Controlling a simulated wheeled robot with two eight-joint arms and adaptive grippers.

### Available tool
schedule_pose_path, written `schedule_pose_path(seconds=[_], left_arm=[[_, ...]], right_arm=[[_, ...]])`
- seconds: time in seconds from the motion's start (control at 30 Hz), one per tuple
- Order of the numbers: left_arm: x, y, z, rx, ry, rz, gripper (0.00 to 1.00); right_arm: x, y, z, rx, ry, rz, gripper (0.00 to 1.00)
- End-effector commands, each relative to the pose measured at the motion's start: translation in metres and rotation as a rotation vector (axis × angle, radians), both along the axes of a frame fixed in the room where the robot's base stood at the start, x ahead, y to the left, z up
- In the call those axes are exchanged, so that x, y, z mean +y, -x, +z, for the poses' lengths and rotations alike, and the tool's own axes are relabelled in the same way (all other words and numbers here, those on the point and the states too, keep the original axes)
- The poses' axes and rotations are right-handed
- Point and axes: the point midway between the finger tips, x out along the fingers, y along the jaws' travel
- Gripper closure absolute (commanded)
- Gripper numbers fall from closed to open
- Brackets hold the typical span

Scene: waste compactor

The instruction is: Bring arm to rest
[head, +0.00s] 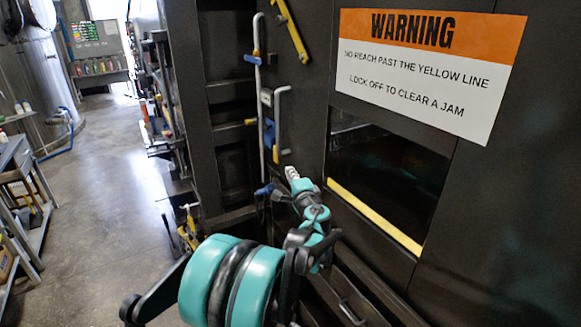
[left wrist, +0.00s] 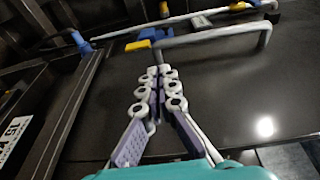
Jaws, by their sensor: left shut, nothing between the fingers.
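My left arm comes up from the bottom of the head view in teal and black. Its left gripper (head: 291,172) is small there, in front of the dark compactor wall (head: 300,110), left of the opening (head: 380,175). In the left wrist view the left gripper (left wrist: 158,74) has its fingertips together with nothing between them. Its tips point toward a grey bent pipe (left wrist: 215,36) with a yellow part and a blue part; I cannot tell the gap between them. My right gripper is in neither view.
A white and orange warning sign (head: 428,68) is above the opening. A yellow line (head: 374,216) runs along the opening's lower edge. Pipes with blue and yellow fittings (head: 259,90) stand on the wall. Open concrete floor (head: 105,190) lies to the left, beside a workbench (head: 22,190).

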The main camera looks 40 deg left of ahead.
Motion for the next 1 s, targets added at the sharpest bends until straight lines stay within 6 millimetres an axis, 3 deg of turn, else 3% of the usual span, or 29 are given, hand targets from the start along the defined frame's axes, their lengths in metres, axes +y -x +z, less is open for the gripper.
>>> schedule_pose_path(seconds=[0.33, 0.47, 0.57, 0.67, 1.0], left_arm=[[-0.007, 0.004, -0.001, -0.003, 0.008, -0.001, 1.00], [-0.028, 0.015, -0.012, -0.040, 0.100, -0.008, 1.00], [-0.065, 0.034, -0.035, -0.092, 0.260, -0.018, 1.00], [-0.114, 0.062, -0.069, -0.140, 0.470, -0.026, 1.00], [-0.302, 0.173, -0.208, -0.144, 1.197, -0.041, 1.00]], right_arm=[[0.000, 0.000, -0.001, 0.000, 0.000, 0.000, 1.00], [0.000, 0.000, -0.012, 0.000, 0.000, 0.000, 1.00], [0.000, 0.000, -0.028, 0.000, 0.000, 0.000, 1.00], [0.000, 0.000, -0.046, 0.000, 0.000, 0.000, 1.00], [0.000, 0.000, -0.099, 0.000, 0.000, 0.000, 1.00]])
